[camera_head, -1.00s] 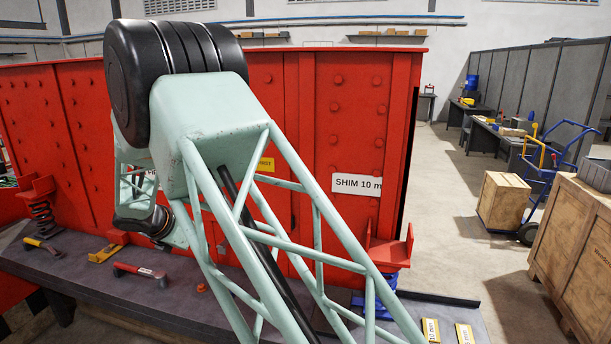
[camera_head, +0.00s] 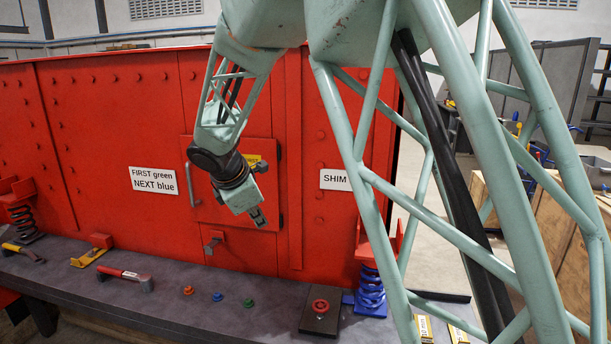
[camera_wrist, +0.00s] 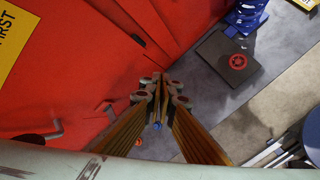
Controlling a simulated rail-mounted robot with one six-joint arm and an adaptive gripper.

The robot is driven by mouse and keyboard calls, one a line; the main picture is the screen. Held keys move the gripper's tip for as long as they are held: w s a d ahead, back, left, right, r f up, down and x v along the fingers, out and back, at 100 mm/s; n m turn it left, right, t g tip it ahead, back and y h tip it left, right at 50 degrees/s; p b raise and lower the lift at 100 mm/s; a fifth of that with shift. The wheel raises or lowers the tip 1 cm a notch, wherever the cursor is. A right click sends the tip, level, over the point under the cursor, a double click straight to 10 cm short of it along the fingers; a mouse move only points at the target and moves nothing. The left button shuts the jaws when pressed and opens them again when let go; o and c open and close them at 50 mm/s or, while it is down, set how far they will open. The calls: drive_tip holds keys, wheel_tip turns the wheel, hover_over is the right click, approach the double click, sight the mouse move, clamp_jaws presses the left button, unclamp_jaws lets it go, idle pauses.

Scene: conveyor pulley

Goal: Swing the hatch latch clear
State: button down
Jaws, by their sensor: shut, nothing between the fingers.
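The red hatch (camera_head: 212,208) is a flat panel in the red wall, with a vertical grey handle (camera_head: 190,186) on its left side. A small grey latch (camera_head: 212,244) sits at the hatch's lower edge, left of and below my gripper. My gripper (camera_head: 260,221) points down in front of the hatch's lower right part, apart from the latch. It is shut and empty.
A bench (camera_head: 180,300) runs below the wall, carrying red, blue and green buttons (camera_head: 217,297), a red-knobbed box (camera_head: 320,306) and a red-handled tool (camera_head: 125,275). A blue spring (camera_head: 371,290) stands at the right. A sign (camera_head: 153,180) reads "FIRST green NEXT blue".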

drive_tip(key=s+d+r+m+b, duration=0.1)
drive_tip(key=s+d+r+m, duration=0.4)
drive_tip(key=d, duration=0.4)
drive_tip(key=s+d+r+m, duration=0.2)
drive_tip(key=s+d+m, duration=0.2)
drive_tip(key=s+d, duration=0.4)
drive_tip(key=s+d+r+m+b, duration=0.1)
drive_tip(key=s+d+r+m, duration=0.35)
drive_tip(key=d, duration=0.55)
drive_tip(key=s+d+r+m+g+p, duration=0.1)
drive_tip(key=s+d+r+m, duration=0.15)
drive_tip(key=s, duration=0.65)
drive_tip(key=s+d+r+m+g+p, duration=0.15)
drive_tip(key=s+d, duration=0.25)
drive_tip(key=s, duration=0.6)
drive_tip(key=s+f+m+y+p, duration=0.1)
drive_tip(key=s+m, duration=0.4)
drive_tip(key=s, duration=1.3)
drive_tip(key=shift+s+d+y+p, duration=0.25)
drive_tip(key=shift+s+y+p, duration=0.1)
drive_tip(key=shift+y+p, duration=0.2)
drive_tip(key=shift+w+f, duration=0.1)
